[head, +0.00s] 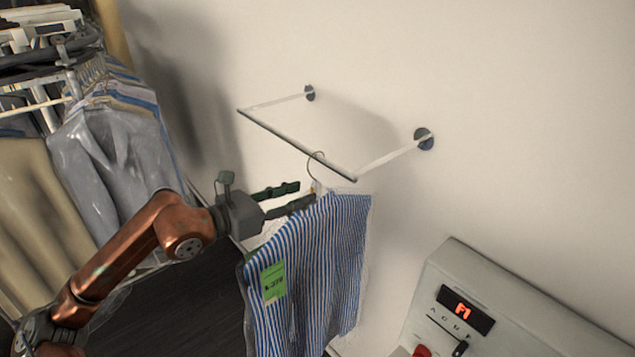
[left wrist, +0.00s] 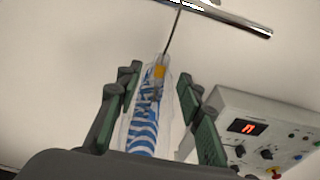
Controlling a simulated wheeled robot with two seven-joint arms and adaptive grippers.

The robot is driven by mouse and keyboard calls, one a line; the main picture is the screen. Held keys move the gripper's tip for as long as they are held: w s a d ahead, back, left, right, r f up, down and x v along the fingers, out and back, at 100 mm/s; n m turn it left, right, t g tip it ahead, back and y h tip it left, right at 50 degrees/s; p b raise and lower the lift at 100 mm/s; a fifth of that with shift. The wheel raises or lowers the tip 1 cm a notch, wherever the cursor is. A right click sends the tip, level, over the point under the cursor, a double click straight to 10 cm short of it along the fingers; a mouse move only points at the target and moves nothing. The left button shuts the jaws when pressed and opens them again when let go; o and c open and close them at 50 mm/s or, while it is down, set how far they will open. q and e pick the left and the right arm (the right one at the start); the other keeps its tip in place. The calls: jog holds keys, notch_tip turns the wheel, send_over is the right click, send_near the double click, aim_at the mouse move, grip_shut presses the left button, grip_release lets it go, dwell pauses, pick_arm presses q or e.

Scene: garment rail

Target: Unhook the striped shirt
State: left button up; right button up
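The blue and white striped shirt (head: 320,260) hangs under a clear cover from a hanger, and a green tag (head: 274,281) is on its front. The hanger's hook (head: 314,163) is over the front bar of the wall rail (head: 290,140). My left gripper (head: 304,194) is open beside the hanger's neck, just above the shirt's shoulder. In the left wrist view the striped shirt (left wrist: 144,130) and the hook's stem (left wrist: 172,42) lie between the two open fingers (left wrist: 160,98), with a gap on each side. My right gripper is not in view.
A rack of grey and tan garments (head: 110,150) stands at the left. A grey control box (head: 500,310) with a red display is at the lower right; it also shows in the left wrist view (left wrist: 265,130). The wall behind the rail is bare.

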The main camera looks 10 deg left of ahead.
aim_at(312, 190)
pick_arm(q)
jog(key=shift+w+d, duration=0.55)
jog(key=shift+w, duration=0.1)
jog(key=shift+x, duration=2.2)
jog(key=shift+f, duration=0.1)
jog(key=c, duration=0.6)
grip_shut()
jog(key=shift+a, duration=0.1)
